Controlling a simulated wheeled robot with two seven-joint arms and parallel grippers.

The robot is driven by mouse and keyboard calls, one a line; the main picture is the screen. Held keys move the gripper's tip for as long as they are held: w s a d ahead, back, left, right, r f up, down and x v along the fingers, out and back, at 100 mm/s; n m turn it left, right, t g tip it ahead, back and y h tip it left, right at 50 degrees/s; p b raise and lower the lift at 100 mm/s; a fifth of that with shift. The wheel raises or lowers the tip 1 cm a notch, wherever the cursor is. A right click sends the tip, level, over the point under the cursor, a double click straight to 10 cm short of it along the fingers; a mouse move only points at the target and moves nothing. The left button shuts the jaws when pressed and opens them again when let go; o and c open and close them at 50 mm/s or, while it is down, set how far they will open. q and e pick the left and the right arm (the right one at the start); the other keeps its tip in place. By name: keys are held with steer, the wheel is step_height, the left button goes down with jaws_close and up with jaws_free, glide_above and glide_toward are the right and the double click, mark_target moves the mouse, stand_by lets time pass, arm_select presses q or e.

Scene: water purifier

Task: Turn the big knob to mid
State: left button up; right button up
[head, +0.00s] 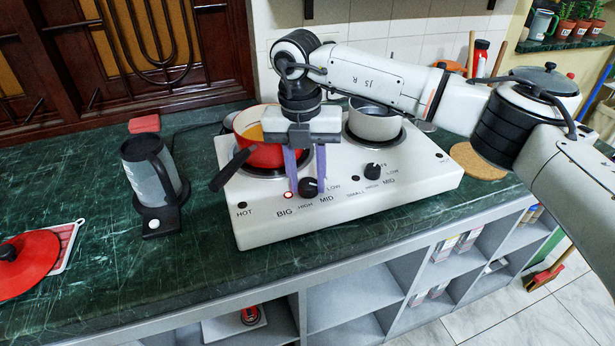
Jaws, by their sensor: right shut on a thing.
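A white two-burner stove (420,190) stands on the green counter. Its big knob (308,189) is black and sits on the sloping front, with BIG, HIGH, MID and LOW printed around it. My right gripper (307,187) comes down from above and is shut on this knob, one purple finger on each side. The knob's pointer is too small to read, so its setting cannot be told. A small red light (288,195) shows just left of the knob. The small knob (373,171) is farther right on the same front. My left gripper is not in view.
A red pot (262,152) stands on the left burner, its black handle pointing down-left. A grey pot (374,124) is on the right burner. A grey mug-like kettle (148,172) and a red lid (27,265) are on the left. The counter in front of the stove is clear.

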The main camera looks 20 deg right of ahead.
mark_target(304, 182)
steer(key=shift+w+r+m, duration=0.1)
steer(key=shift+m, duration=1.4)
steer(key=o, duration=1)
steer(key=shift+o, duration=0.2)
step_height(304, 182, up, 10)
steer(key=shift+w+a, duration=0.2)
steer(key=shift+r, duration=0.1)
